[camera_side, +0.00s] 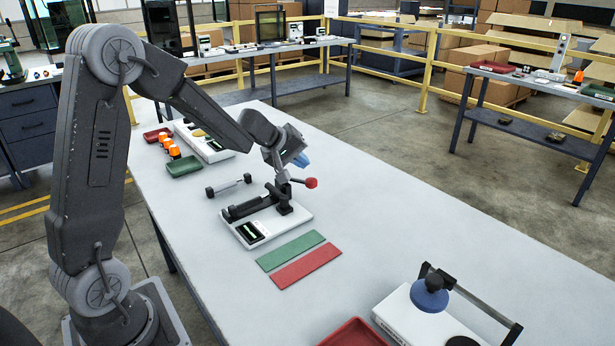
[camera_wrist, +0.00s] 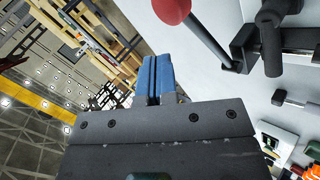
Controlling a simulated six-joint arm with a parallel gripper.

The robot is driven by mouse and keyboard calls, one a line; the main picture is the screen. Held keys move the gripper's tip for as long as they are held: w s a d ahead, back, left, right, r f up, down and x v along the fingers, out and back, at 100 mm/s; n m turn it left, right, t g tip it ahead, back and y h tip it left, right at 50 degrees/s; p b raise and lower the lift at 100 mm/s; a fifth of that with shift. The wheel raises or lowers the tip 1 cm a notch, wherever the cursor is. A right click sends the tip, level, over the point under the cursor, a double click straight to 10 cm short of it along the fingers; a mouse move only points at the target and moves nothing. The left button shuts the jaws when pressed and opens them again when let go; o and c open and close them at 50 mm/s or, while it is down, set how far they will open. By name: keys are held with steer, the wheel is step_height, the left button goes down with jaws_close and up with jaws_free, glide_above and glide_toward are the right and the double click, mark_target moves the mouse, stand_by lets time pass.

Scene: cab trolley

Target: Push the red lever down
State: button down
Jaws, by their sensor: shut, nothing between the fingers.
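The red lever's knob (camera_side: 311,183) sits at the end of a short thin rod on a black clamp fixture (camera_side: 284,197), and the rod sticks out to the right, nearly level in the side view. The fixture stands on a white base (camera_side: 293,219) with a small display. My gripper (camera_side: 302,161) has blue fingertips and hangs just above and slightly left of the knob, seemingly apart from it. In the wrist view the fingers (camera_wrist: 155,76) are together and empty. The red knob (camera_wrist: 172,9) shows at the top edge there, with its rod running down right to the fixture.
A loose bar with black ends (camera_side: 228,187) lies behind the fixture. Green (camera_side: 290,250) and red (camera_side: 306,267) strips lie in front. A white device with a blue knob (camera_side: 429,294) and a red tray (camera_side: 354,334) are nearer. The table is clear to the right.

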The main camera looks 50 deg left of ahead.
steer(key=shift+r, duration=0.1)
steer(key=r, duration=0.1)
steer(key=a+r, duration=0.1)
steer(key=r, duration=0.2)
steer(key=shift+a+r, duration=0.25)
steer(key=shift+a, duration=0.1)
stand_by(0.6)
